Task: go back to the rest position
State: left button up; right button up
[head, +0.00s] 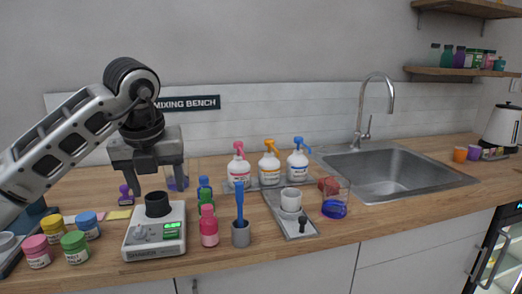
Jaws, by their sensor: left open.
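My left gripper (146,172) comes in from the left and points down above a white scale (155,238). It is open, with its two fingers apart. A black round cup (157,204) stands on the scale, just below and between the fingers; no contact is clear. The scale's green display is lit. My right gripper is not in view.
Jars with pink (37,250), green and yellow lids stand at left. Bottles (208,226), a grey holder (240,233), pump bottles (269,166), a tray with a white cup (291,200) and a glass beaker (335,205) stand rightward. A sink (395,175) lies beyond.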

pick_arm(q)
jog(key=s+d+f+m+g+h, duration=0.35)
jog(key=d+f+h, duration=0.55)
jog(key=d, duration=0.5)
jog(key=s+d+r+n+h, duration=0.2)
jog(key=s+d+n+h, duration=0.1)
jog(key=s+d+h, duration=0.75)
jog(key=w+a+f+n+t+y, duration=0.2)
jog(key=a+f+n+t+y, duration=0.25)
jog(key=a+n+t, duration=0.55)
jog(key=w+a+f+n+t+y, duration=0.35)
jog(key=f+n+t, duration=0.35)
jog(key=n, duration=0.7)
jog(key=s+a+f+n+g+y, duration=0.3)
jog(key=s+f, duration=0.4)
jog(key=f, duration=0.1)
jog(key=s+a+f+n+g+y, duration=0.3)
jog(key=s+f+n+y, duration=0.1)
jog(key=s+f, duration=0.3)
notch_tip(320, 180, down, 2)
jog(key=shift+f+g, duration=0.25)
jog(key=shift+g, duration=0.1)
